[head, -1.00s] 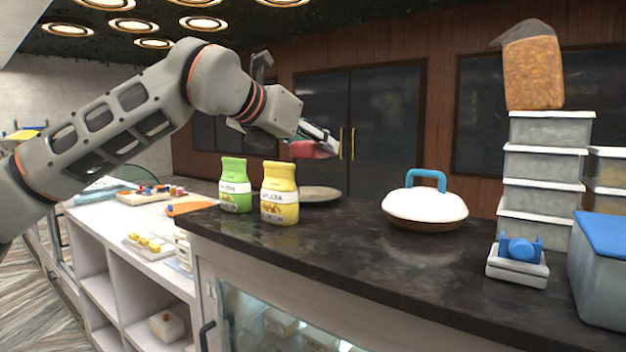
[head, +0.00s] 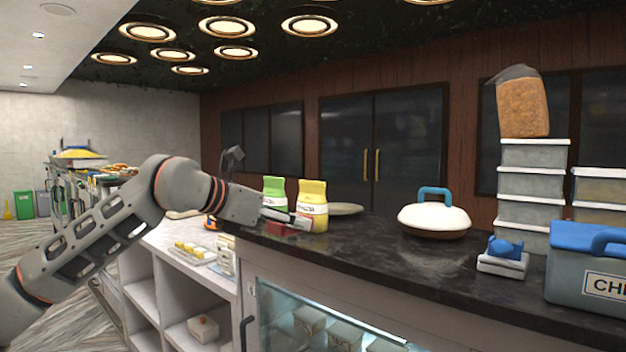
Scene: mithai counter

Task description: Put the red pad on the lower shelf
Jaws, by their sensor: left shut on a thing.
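My left gripper (head: 292,219) is shut on the red pad (head: 281,229) and holds it by the near left part of the dark counter, in front of the green and yellow pouches. The gripper covers part of the pad. I cannot tell whether the pad touches the counter. The white shelf unit (head: 146,294) stands below and left of the gripper, with open compartments. A small pale box (head: 203,328) sits in a lower compartment. My right gripper is not in view.
A green pouch (head: 273,187) and a yellow pouch (head: 313,197) stand close behind the gripper. A white-lidded pan (head: 434,218), a small scale (head: 502,262) and stacked containers (head: 531,182) are farther right. A glass-fronted case (head: 310,325) lies under the counter.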

